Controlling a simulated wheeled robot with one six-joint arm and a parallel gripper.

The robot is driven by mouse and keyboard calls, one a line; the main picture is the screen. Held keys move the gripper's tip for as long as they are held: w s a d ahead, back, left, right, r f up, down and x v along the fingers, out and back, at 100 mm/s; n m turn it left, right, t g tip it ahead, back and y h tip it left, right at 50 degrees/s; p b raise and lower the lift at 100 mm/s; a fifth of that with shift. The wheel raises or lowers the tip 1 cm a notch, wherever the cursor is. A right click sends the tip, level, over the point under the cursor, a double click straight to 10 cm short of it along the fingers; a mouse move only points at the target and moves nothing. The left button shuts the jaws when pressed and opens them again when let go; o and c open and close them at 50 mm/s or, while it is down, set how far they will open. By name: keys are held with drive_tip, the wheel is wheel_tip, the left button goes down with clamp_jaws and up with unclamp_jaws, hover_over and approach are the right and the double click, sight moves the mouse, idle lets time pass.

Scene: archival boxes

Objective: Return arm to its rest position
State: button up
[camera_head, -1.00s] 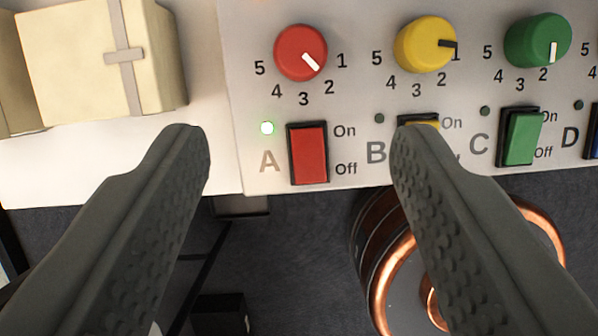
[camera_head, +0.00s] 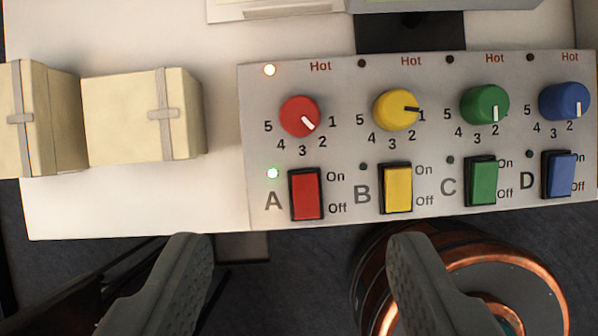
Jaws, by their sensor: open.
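My gripper (camera_head: 298,250) is open and empty. Its two dark grey fingers come up from the bottom of the view, wide apart, just below the front edge of a control panel (camera_head: 330,85). The fingers do not touch the panel in the picture. The panel carries a red knob (camera_head: 300,117), a yellow knob (camera_head: 397,109), a green knob (camera_head: 485,104) and a blue knob (camera_head: 564,101). Below them are a red switch (camera_head: 306,194), a yellow switch (camera_head: 397,188), a green switch (camera_head: 481,181) and a blue switch (camera_head: 559,174). Both lamps in column A are lit.
Two cream boxes (camera_head: 125,118) (camera_head: 50,118) stand on the white table (camera_head: 130,205) left of the panel. A copper-rimmed round object (camera_head: 495,275) stands below the panel, partly behind the right finger. Dark floor (camera_head: 300,290) shows between the fingers.

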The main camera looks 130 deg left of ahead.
drive_tip(key=s+d+r+n+t+y, duration=0.1)
drive_tip(key=s+r+t, duration=0.3)
drive_tip(key=s, duration=0.6)
drive_tip(key=s+d+r+n+t+y, duration=0.1)
drive_tip(key=s+r+n+t, duration=0.3)
drive_tip(key=s, duration=0.7)
drive_tip(key=s+d+r+n+t, duration=0.2)
drive_tip(key=s+r+n+t, duration=0.1)
drive_tip(key=s, duration=0.8)
drive_tip(key=r+t, duration=0.1)
drive_tip(key=t, duration=0.1)
drive_tip(key=shift+d+r+t+y, duration=0.3)
drive_tip(key=shift+r+t+y, duration=0.1)
